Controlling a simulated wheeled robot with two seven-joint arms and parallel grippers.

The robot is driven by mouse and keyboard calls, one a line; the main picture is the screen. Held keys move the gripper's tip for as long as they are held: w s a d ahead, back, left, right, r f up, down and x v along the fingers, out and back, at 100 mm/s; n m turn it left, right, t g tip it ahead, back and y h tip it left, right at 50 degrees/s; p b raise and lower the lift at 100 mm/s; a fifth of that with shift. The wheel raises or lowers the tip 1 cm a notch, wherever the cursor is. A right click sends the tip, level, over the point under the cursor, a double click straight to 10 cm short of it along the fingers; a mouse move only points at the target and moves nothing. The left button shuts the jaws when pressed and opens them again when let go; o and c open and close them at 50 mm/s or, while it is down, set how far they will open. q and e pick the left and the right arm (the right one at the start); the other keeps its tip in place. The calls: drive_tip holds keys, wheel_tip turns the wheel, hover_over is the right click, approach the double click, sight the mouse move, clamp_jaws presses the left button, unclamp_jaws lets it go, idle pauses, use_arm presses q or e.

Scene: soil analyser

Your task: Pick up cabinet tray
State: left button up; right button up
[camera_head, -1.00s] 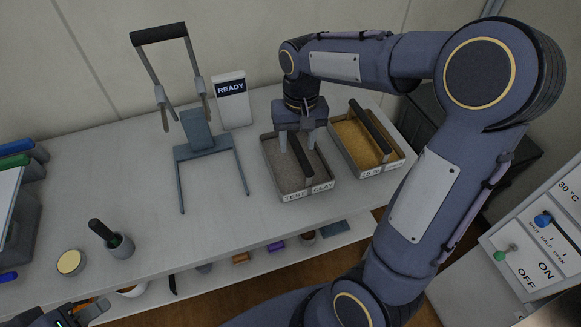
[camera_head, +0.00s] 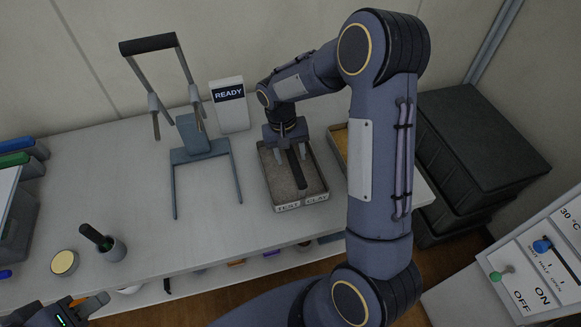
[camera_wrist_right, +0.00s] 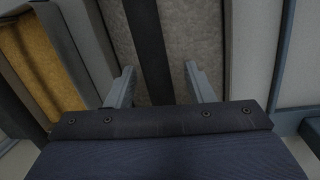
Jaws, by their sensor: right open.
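Which tray is the cabinet tray I cannot tell. A tray with grey soil (camera_head: 301,203), labelled "TEST CLAY", sits on the bench with a dark bar handle (camera_head: 298,170) along its middle. My right gripper (camera_head: 292,156) is over its back part, open and pointing down. In the right wrist view, the handle (camera_wrist_right: 148,45) runs between the two spread fingers (camera_wrist_right: 160,72), with gaps on both sides. A second tray with yellow soil (camera_head: 339,143) stands to the right, mostly hidden by my right arm. My left gripper (camera_head: 82,311) is only partly visible at the bottom left.
A grey stand (camera_head: 203,150) with a raised handle and a "READY" display (camera_head: 229,104) are left of the clay tray. A dark-handled tool in a cup (camera_head: 103,241) and a round tin (camera_head: 64,263) stand front left. A switch panel (camera_head: 540,262) is at right.

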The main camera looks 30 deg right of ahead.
clamp_jaws()
idle(0.3)
idle(1.1)
